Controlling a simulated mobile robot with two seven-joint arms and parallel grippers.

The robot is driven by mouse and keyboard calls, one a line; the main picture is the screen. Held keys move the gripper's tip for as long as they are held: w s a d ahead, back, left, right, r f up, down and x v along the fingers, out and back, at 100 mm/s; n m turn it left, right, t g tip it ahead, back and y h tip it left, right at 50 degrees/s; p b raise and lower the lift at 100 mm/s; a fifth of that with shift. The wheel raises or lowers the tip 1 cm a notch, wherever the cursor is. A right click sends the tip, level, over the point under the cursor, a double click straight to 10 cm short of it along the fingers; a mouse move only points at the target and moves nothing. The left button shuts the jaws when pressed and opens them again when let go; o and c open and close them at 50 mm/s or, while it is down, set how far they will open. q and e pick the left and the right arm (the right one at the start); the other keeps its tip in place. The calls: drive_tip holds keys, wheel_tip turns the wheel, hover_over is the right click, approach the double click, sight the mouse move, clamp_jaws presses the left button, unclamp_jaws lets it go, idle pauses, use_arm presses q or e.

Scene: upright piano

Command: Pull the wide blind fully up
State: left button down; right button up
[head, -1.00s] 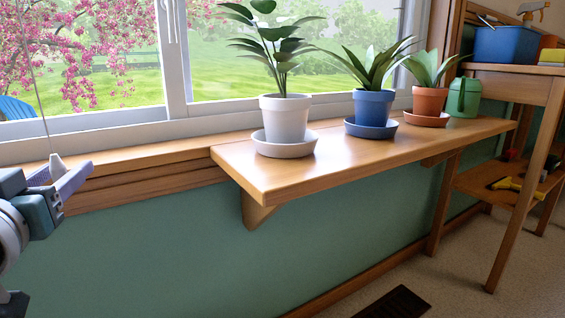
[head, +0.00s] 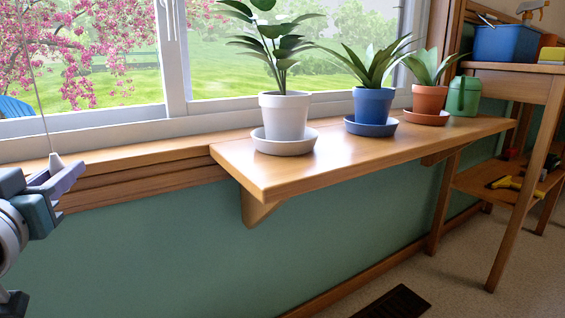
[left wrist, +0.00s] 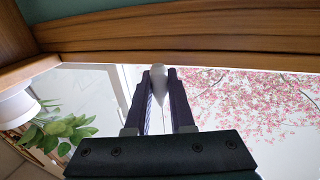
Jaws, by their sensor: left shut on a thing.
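A pale cone-shaped cord pull (head: 56,161) hangs on a thin cord (head: 38,100) at the left of the head view, in front of the window sill. My left gripper (head: 62,176) is shut on the cord pull. In the left wrist view the pull (left wrist: 158,88) sits between the two dark fingers (left wrist: 160,85), its tip showing past them. The wide blind itself is not in view; the cord runs up out of the head view. My right gripper is not in view.
A wooden shelf (head: 340,158) juts out right of the gripper, holding a white pot (head: 285,115), a blue pot (head: 372,105), a terracotta pot (head: 429,100) and a green watering can (head: 463,96). The space below the sill, before the green wall (head: 140,245), is clear.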

use_arm(q)
wheel_tip(320, 180, down, 9)
drive_tip(key=b, duration=0.7)
wheel_tip(320, 180, down, 9)
drive_tip(key=b, duration=0.7)
drive_tip(key=shift+b, duration=0.4)
wheel_tip(320, 180, down, 9)
drive_tip(key=b, duration=0.3)
drive_tip(key=shift+s, duration=0.1)
drive_tip(key=c, duration=0.6)
unclamp_jaws()
drive_tip(key=shift+r, duration=0.1)
